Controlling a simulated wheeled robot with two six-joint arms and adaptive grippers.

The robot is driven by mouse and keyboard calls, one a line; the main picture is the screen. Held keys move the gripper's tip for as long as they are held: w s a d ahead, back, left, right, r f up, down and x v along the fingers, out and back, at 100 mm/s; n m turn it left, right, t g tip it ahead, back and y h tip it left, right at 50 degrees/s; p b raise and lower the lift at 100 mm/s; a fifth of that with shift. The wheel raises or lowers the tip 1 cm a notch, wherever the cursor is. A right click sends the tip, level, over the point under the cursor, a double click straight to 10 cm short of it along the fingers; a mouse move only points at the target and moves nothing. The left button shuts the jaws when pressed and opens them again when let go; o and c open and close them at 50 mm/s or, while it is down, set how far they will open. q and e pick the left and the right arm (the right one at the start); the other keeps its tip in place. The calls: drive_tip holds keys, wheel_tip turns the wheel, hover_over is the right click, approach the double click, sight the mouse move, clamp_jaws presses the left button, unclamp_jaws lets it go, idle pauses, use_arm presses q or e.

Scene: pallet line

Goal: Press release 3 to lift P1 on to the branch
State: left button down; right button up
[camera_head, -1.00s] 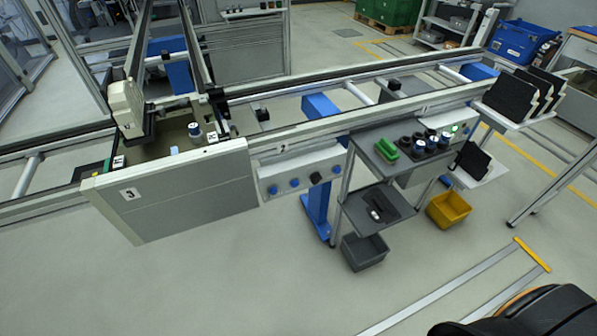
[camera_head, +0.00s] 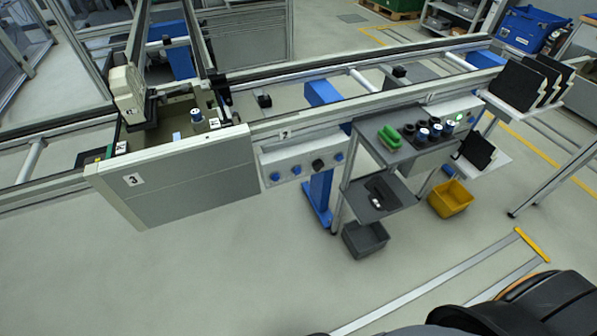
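A grey panel marked 3 (camera_head: 133,180) hangs on the near side of the line at the left. Behind it, a carrier bearing a white and blue cylinder (camera_head: 196,115) sits at the junction; I cannot read whether it is P1. The branch (camera_head: 204,60) runs away from this junction toward the back. A control box (camera_head: 300,158) right of the panel carries blue knobs (camera_head: 297,169) and a black one (camera_head: 317,165). I cannot tell which control is release 3. Neither of my grippers is in view.
A grey stand with a green block (camera_head: 390,136) and several cylinders is right of the control box. A grey bin (camera_head: 365,239) and a yellow bin (camera_head: 450,198) are below. Tilted black trays (camera_head: 517,86) stand at the right.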

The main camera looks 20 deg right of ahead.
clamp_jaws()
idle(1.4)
